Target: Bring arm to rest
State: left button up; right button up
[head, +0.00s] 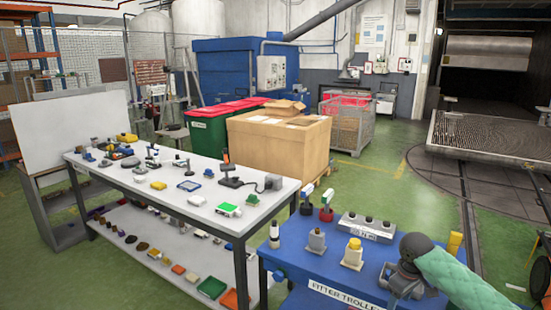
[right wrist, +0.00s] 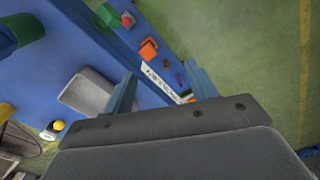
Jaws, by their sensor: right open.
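My right arm, in a green padded sleeve, comes in at the lower right of the head view. Its gripper (head: 404,284) hangs over the right part of the blue fitter trolley (head: 300,262). In the right wrist view the two blue fingers of my right gripper (right wrist: 160,86) stand wide apart with nothing held between them. Behind them show the trolley's edge and its white label strip. The gap between the fingertips and the trolley cannot be judged. My left gripper is not in view.
A white workbench (head: 160,208) with many small parts is at left. Green floor lies open behind the trolley.

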jog(key=s+a+f+t+y, duration=0.2)
jog(key=s+a+f, duration=1)
jog(key=s+a, duration=0.3)
jog(key=s+f+m+t+h, duration=0.15)
jog(key=s+m, duration=0.25)
jog(key=s, duration=1.7)
notch_tip(320, 180, down, 25)
jog(key=w+a+g, duration=0.1)
jog(key=w+a, duration=0.1)
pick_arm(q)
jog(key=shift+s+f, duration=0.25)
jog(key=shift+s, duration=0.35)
pick_arm(e)
jog(key=s+f, duration=0.3)
jog(key=f, duration=0.7)
jog(key=s+f+g, duration=0.1)
jog(key=s+f, duration=0.3)
jog(key=f, duration=0.7)
jog(key=shift+s+a+f, duration=0.15)
jog(key=shift+s+f, duration=0.05)
jog(key=shift+s, duration=0.1)
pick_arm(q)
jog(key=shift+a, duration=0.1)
pick_arm(e)
jog(key=shift+s, duration=0.1)
